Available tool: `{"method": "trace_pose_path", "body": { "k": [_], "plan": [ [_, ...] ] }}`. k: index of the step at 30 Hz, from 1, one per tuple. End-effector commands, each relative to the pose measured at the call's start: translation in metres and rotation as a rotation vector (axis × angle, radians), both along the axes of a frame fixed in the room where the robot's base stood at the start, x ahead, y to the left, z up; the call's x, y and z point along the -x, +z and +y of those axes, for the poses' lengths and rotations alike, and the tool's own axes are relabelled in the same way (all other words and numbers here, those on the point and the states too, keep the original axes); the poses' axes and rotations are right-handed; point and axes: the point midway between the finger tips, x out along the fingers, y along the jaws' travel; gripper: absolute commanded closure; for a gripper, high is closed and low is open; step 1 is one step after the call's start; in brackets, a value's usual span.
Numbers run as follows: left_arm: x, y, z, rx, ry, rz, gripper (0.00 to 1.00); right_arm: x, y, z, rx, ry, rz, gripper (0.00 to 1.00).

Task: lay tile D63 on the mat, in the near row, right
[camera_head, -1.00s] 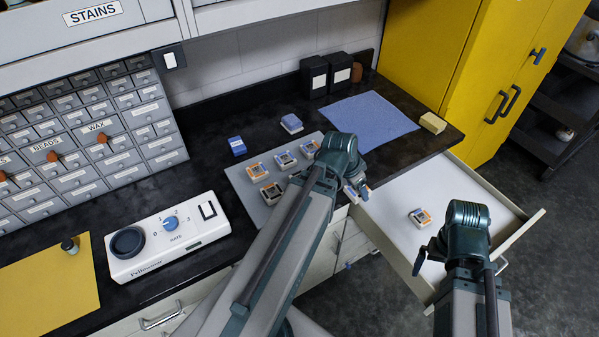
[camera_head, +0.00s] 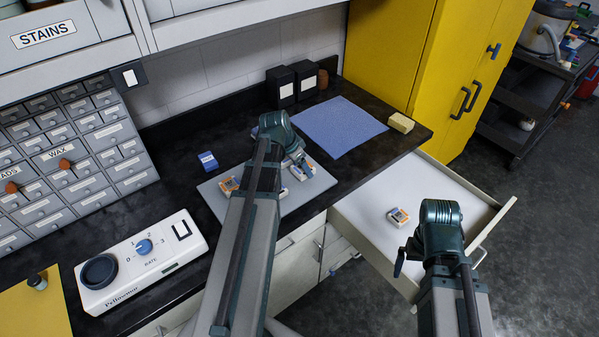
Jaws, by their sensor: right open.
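The grey mat (camera_head: 211,197) lies on the black counter, partly hidden by my left arm. An orange-marked tile (camera_head: 229,187) lies at its left side. My left gripper (camera_head: 301,170) is over the mat's right part, with a small pale, blue and orange tile (camera_head: 304,174) at its fingers. I cannot tell whether it grips this tile or whether the tile touches the mat. Other tiles are hidden. Tile codes are too small to read.
The open white drawer (camera_head: 362,207) sticks out at the right. A blue cloth (camera_head: 343,126), a tan block (camera_head: 401,123) and black boxes (camera_head: 281,87) stand or lie behind the mat. A blue box (camera_head: 208,160) and a white dial device (camera_head: 142,262) are left of the mat.

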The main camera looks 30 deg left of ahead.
Motion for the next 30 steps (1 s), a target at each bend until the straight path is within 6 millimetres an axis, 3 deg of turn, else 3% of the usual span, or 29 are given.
{"method": "trace_pose_path", "body": {
  "k": [2, 10, 23, 24, 28, 30],
  "plan": [
    [-0.005, -0.001, 0.01, 0.0, 0.002, 0.0, 1.0, 0.0, -0.001, 0.0, 0.0, 0.0, 0.0, 0.0],
    [-0.004, -0.038, 0.009, 0.0, 0.0, 0.0, 1.0, 0.0, -0.038, 0.0, 0.0, 0.0, 0.0, 0.0],
    [-0.004, -0.04, 0.009, 0.0, 0.0, 0.0, 1.0, 0.0, -0.04, 0.0, 0.0, 0.0, 0.0, 0.0],
    [-0.004, -0.04, 0.009, 0.0, 0.0, 0.0, 0.22, 0.0, -0.04, 0.0, 0.0, 0.0, 0.0, 0.0],
    [-0.004, -0.039, 0.009, 0.0, 0.0, 0.0, 0.0, 0.0, -0.039, 0.0, 0.0, 0.0, 0.0, 0.0],
    [-0.004, -0.039, 0.009, 0.0, 0.0, 0.0, 0.0, 0.0, -0.039, 0.0, 0.0, 0.0, 0.0, 0.0]
  ]
}}
